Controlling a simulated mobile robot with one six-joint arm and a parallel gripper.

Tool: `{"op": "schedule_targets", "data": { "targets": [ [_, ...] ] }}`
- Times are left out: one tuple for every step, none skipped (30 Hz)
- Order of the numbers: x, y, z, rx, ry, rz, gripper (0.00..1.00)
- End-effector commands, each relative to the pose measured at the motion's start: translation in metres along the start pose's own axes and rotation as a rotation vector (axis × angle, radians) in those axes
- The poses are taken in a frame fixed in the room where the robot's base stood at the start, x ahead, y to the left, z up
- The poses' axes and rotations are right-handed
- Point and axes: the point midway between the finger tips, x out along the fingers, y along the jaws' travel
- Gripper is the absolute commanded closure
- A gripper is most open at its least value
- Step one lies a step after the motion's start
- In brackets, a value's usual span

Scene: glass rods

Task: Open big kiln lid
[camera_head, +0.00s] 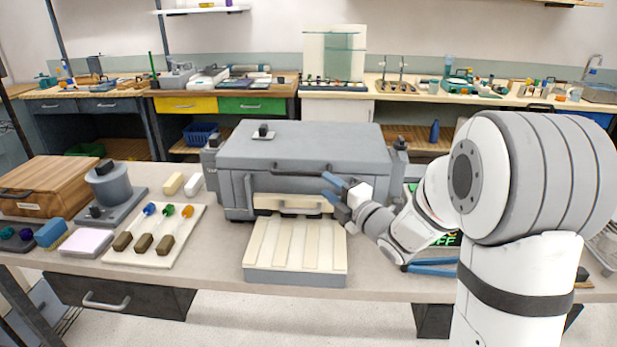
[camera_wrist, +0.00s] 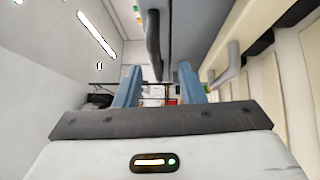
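The big kiln (camera_head: 300,150) is a grey box on the bench with its lid (camera_head: 330,140) down. A dark bar handle (camera_head: 300,172) runs along the lid's front; it shows upright in the wrist view (camera_wrist: 153,45). My gripper (camera_head: 328,188) is at the front of the kiln, near the right end of the handle. Its two blue fingers are spread apart, also in the wrist view (camera_wrist: 158,75). The handle appears in line with the gap between them; I cannot tell whether it reaches between the fingertips. Nothing is gripped.
A slatted tray (camera_head: 295,278) stands in front of the kiln, below a smaller front door (camera_head: 290,203). At left are a board (camera_head: 150,258) with colour-tipped tools, a grey pot-like device (camera_head: 108,185) and a wooden case (camera_head: 60,185). My arm covers the bench's right side.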

Motion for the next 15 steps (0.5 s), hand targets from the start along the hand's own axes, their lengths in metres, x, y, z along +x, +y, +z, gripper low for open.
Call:
{"op": "schedule_targets", "data": {
  "targets": [
    [0.002,-0.003,-0.004,-0.023,0.029,0.028,0.64],
    [0.002,-0.003,-0.006,-0.036,0.043,0.043,0.64],
    [0.003,-0.003,-0.009,-0.048,0.058,0.058,0.64],
    [0.004,-0.002,-0.010,-0.055,0.066,0.068,0.64],
    [0.005,-0.001,-0.011,-0.061,0.071,0.074,0.64],
    [0.007,0.000,-0.012,-0.066,0.076,0.081,0.64],
    [0.010,0.001,-0.012,-0.068,0.079,0.084,0.64],
    [0.013,0.001,-0.013,-0.069,0.080,0.085,0.64],
    [0.019,0.002,-0.014,-0.068,0.081,0.084,0.64],
    [0.024,0.002,-0.014,-0.068,0.081,0.084,0.64],
    [0.028,0.003,-0.015,-0.068,0.080,0.084,0.64],
    [0.035,0.004,-0.015,-0.068,0.080,0.084,0.64],
    [0.040,0.004,-0.016,-0.068,0.081,0.084,0.64],
    [0.045,0.005,-0.016,-0.067,0.080,0.083,0.64],
    [0.052,0.005,-0.016,-0.067,0.078,0.083,0.64]
  ]
}}
